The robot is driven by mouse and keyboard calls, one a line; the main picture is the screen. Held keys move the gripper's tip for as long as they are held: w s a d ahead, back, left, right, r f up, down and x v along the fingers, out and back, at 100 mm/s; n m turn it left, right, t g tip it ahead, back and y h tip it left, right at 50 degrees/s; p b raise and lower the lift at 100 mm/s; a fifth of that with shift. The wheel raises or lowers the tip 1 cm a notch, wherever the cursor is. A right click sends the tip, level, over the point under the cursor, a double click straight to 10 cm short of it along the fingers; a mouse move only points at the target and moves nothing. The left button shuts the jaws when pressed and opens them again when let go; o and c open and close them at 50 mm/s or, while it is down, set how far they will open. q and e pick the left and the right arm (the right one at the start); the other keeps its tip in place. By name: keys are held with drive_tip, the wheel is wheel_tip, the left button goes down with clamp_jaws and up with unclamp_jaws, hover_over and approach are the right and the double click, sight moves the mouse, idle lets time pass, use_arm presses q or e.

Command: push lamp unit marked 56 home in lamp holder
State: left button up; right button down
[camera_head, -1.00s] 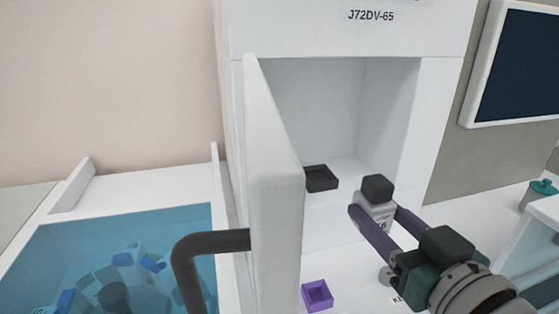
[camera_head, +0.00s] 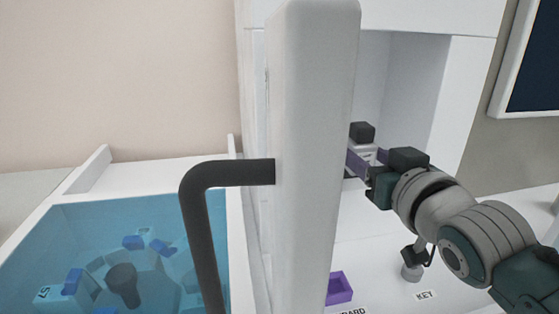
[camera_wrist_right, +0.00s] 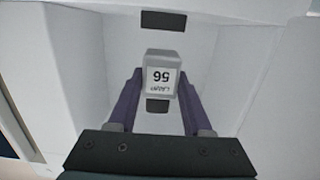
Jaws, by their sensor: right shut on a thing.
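My right gripper (camera_head: 366,166) is shut on the lamp unit marked 56 (camera_wrist_right: 160,77), a pale block with a dark cap. In the head view the dark cap (camera_head: 362,132) of the unit shows above the purple fingers, partly behind the door edge. In the right wrist view the unit sits between both fingers, with its label upside down. The dark lamp holder (camera_wrist_right: 163,20) is at the top of the wrist view, apart from the unit in that picture. My left gripper is not in view.
The open white door (camera_head: 312,150) with its dark handle (camera_head: 205,220) stands close to the left of the gripper. A blue bin (camera_head: 75,215) with several blocks is at left.

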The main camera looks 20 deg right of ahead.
drive_tip(key=b+x, duration=0.1)
drive_tip(key=x, duration=0.1)
drive_tip(key=b+x, duration=0.2)
drive_tip(key=x, duration=0.1)
drive_tip(key=b+x, duration=0.1)
drive_tip(key=x, duration=0.1)
drive_tip(key=shift+w+d+r, duration=0.1)
drive_tip(key=shift+w+r, duration=0.05)
drive_tip(key=shift+r, duration=0.15)
drive_tip(key=shift+f+b, duration=0.65)
drive_tip(key=shift+p, duration=0.3)
idle(0.3)
idle(0.5)
drive_tip(key=shift+f+b, duration=0.35)
drive_tip(key=shift+f, duration=0.15)
idle(0.3)
drive_tip(key=shift+f, duration=0.25)
drive_tip(key=shift+f+b, duration=0.35)
idle(0.8)
